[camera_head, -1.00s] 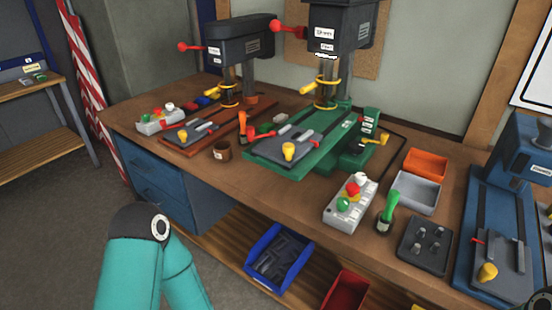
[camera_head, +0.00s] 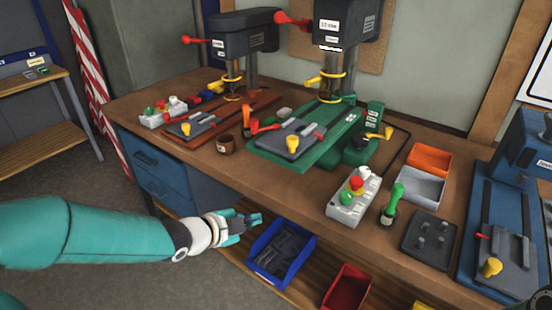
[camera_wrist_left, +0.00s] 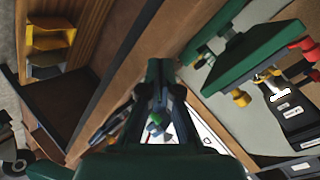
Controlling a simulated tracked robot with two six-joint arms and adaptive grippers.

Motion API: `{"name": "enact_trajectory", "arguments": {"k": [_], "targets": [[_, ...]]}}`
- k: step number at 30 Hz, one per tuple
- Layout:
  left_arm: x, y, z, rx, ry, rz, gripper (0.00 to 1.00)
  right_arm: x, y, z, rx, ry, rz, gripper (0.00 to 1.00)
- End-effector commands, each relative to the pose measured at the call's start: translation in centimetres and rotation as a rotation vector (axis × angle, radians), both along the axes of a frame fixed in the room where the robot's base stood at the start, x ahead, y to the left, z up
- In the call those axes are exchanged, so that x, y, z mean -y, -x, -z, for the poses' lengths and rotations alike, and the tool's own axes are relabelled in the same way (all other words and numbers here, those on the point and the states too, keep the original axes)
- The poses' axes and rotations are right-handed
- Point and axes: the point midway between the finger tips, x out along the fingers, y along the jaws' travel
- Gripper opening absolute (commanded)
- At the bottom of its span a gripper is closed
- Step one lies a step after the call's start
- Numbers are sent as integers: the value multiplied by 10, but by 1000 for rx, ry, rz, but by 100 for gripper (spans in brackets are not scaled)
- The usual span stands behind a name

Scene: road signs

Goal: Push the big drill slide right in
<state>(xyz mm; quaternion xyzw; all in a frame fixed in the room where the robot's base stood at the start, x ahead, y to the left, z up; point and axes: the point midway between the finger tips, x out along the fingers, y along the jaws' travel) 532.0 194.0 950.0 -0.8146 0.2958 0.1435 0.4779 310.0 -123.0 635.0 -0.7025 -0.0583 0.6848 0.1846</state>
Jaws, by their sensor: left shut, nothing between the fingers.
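The big drill (camera_head: 345,30) stands mid-bench in the head view, with a dark head and a green base. Its grey slide (camera_head: 306,145) has a yellow knob (camera_head: 291,129) and lies on the green bed (camera_head: 340,132); bare green bed shows at its right. My left gripper (camera_head: 255,219) is shut and empty. It is in front of the bench edge, lower in the picture than the slide and apart from it, its fingers pointing right. The fingers also show in the left wrist view (camera_wrist_left: 158,90), with a green plate (camera_wrist_left: 255,50) at upper right.
A smaller drill (camera_head: 235,35) stands left on the bench, a blue machine (camera_head: 530,130) right. A brown cup (camera_head: 226,145) and a grey button box (camera_head: 353,199) flank the big drill's front. A blue bin (camera_head: 282,253) is on the low shelf beside my left gripper.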

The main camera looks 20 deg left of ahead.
Motion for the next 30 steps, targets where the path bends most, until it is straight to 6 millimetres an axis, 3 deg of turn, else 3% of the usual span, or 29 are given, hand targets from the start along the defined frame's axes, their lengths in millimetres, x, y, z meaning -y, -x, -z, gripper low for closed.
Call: {"name": "enact_trajectory", "arguments": {"k": [1,3,6,9,17,28,30], "targets": [[-8,-3,-36,119,-99,51,0,0,0,2,0,0,0,47],[-15,-3,-73,241,-226,112,0,0,0,3,0,0,0,47],[-22,0,-108,358,-358,164,0,0,0,3,0,0,0,47],[-24,1,-125,415,-429,190,0,0,0,4,0,0,0,47],[-16,-22,-119,427,-446,199,0,0,0,11,0,0,0,47],[8,-88,-98,424,-444,197,0,0,0,9,0,0,0,47],[12,-99,-101,426,-446,197,0,0,0,3,0,0,0,47]]}}
